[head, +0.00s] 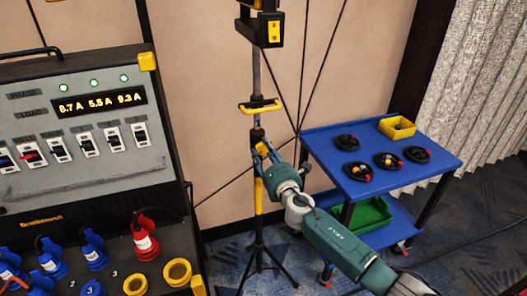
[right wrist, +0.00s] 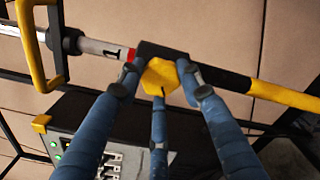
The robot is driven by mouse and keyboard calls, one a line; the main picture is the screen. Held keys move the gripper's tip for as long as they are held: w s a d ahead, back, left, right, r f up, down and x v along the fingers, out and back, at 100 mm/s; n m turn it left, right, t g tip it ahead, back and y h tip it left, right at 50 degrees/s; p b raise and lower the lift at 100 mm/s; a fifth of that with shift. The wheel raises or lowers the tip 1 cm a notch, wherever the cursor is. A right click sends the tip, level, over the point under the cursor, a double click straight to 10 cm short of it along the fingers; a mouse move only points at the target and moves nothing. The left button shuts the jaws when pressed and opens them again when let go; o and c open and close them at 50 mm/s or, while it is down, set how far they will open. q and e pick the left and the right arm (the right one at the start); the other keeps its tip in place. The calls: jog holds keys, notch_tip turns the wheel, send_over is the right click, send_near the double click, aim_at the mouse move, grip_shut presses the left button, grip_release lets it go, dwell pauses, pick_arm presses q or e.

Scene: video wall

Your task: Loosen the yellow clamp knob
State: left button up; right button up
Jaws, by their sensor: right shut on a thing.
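The yellow clamp knob (right wrist: 160,77) sits on a black collar (right wrist: 170,50) of the stand pole, seen in the right wrist view. My right gripper (head: 264,153) is at the pole in the head view, and its blue fingers (right wrist: 158,85) close around the knob's sides in the right wrist view. It is shut on the knob. A red band and a dark mark show on the grey pole beside the collar. My left gripper is out of view.
A yellow handle (head: 260,107) juts from the pole above my gripper. A power panel (head: 80,130) with plugs and sockets stands left. A blue cart (head: 325,145) with coiled cables and a yellow bin (head: 397,127) stands right, close to my arm. Tripod legs (head: 262,262) spread below.

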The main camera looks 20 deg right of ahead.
jog(key=shift+w+d+r, duration=0.15)
jog(key=shift+d+r, duration=0.3)
jog(key=o, duration=1.1)
jog(key=shift+o, duration=0.2)
jog(key=shift+f, duration=0.15)
jog(key=shift+a+f, duration=0.1)
jog(key=shift+s, duration=0.35)
jog(key=s, duration=1.1)
jog(key=shift+s+d, duration=0.25)
jog(key=shift+d, duration=0.05)
